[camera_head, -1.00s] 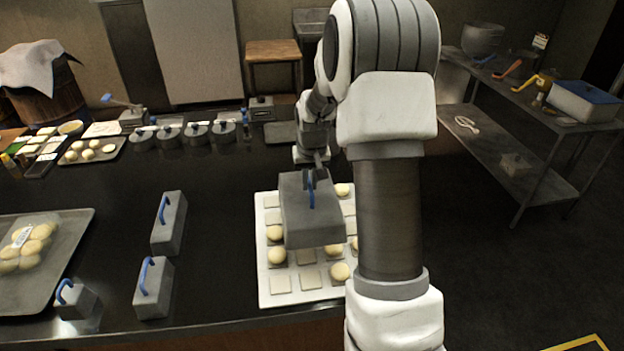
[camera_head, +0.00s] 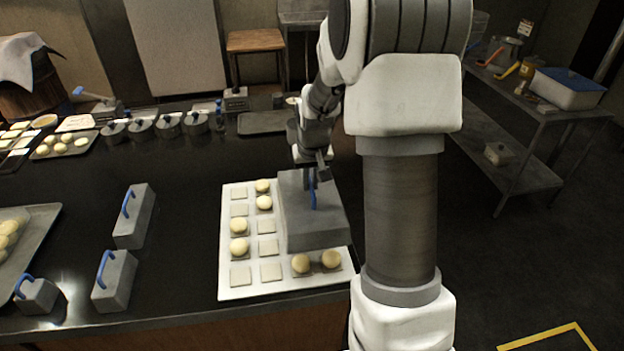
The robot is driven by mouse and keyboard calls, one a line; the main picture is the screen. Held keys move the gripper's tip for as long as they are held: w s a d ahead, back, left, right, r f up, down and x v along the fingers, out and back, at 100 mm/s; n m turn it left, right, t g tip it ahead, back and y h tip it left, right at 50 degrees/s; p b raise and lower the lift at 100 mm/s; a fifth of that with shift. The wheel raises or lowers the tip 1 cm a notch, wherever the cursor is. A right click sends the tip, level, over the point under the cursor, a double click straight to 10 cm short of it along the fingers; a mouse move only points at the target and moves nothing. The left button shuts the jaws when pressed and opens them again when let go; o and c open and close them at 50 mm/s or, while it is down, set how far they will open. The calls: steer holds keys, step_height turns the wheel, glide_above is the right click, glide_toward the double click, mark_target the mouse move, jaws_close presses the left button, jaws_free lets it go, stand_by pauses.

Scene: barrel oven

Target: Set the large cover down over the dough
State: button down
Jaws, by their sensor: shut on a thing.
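The large cover (camera_head: 314,226) is a grey box with a blue handle (camera_head: 312,192) on top. My gripper (camera_head: 311,178) is shut on this handle. The cover is over the right part of a white tray (camera_head: 226,262); I cannot tell how high it is above it. Pale dough balls sit on some of the tray's square pads, at the left (camera_head: 239,247), at the back (camera_head: 262,186) and in front of the cover (camera_head: 300,263). Other pads are empty. Whatever is under the cover is hidden.
Two smaller grey covers with blue handles (camera_head: 134,222) (camera_head: 114,284) and a smallest one (camera_head: 38,298) stand left of the tray. A metal tray (camera_head: 40,222) lies at the far left. Round lidded pots (camera_head: 168,126) line the back. The dark counter (camera_head: 185,190) between is clear.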

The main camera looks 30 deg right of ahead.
steer(key=s+b+x, duration=0.2)
steer(key=b+x, duration=0.6)
steer(key=x, duration=0.3)
steer(key=shift+s+a+f, duration=0.3)
steer(key=shift+a+f, duration=0.1)
stand_by(0.6)
steer(key=shift+f+b, duration=0.5)
steer(key=shift+b, duration=0.15)
stand_by(0.3)
steer(key=c, duration=0.8)
jaws_free()
steer(key=shift+r, duration=0.1)
